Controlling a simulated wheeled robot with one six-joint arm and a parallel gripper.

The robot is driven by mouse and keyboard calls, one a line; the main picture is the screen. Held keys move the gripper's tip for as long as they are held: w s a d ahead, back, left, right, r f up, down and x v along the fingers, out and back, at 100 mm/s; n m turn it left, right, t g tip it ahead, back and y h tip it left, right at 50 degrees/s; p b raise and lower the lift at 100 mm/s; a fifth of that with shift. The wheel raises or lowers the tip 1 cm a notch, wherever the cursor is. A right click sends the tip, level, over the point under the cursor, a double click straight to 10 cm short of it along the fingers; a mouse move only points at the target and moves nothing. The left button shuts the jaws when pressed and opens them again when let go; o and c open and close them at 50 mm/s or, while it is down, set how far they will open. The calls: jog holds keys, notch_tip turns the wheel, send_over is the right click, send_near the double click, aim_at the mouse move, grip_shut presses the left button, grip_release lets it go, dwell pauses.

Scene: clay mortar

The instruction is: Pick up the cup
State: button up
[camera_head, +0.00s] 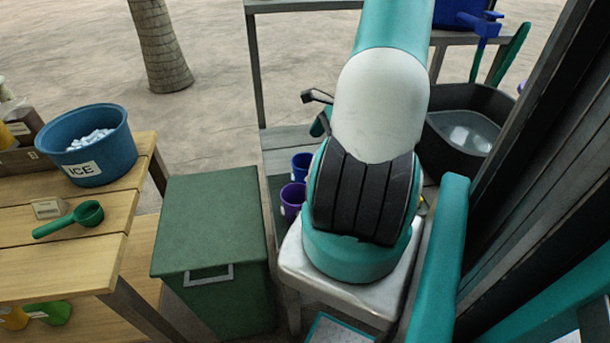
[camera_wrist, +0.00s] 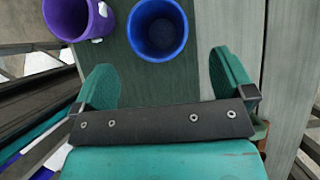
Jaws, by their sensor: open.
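A blue cup (camera_wrist: 158,28) stands upright on a dark green surface in the wrist view, ahead of my gripper (camera_wrist: 165,82) and roughly in line with the space between its fingers. A purple cup (camera_wrist: 78,18) stands to its left, outside the left finger. My gripper is open with nothing between its fingers, and apart from both cups. In the head view the blue cup (camera_head: 301,166) stands behind the purple cup (camera_head: 293,200), both partly hidden by my arm.
A green lidded box (camera_head: 212,225) stands left of the cups. A wooden table (camera_head: 75,268) at the left holds a blue ice bucket (camera_head: 88,148) and a green scoop (camera_head: 72,219). A dark basin (camera_head: 465,128) is at the right. Grey planks (camera_wrist: 285,60) lie right of the blue cup.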

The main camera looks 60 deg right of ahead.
aim_at(305, 164)
jog(key=x, duration=0.8)
jog(key=shift+a+p, duration=0.15)
jog(key=shift+p, duration=0.2)
jog(key=c, duration=0.9)
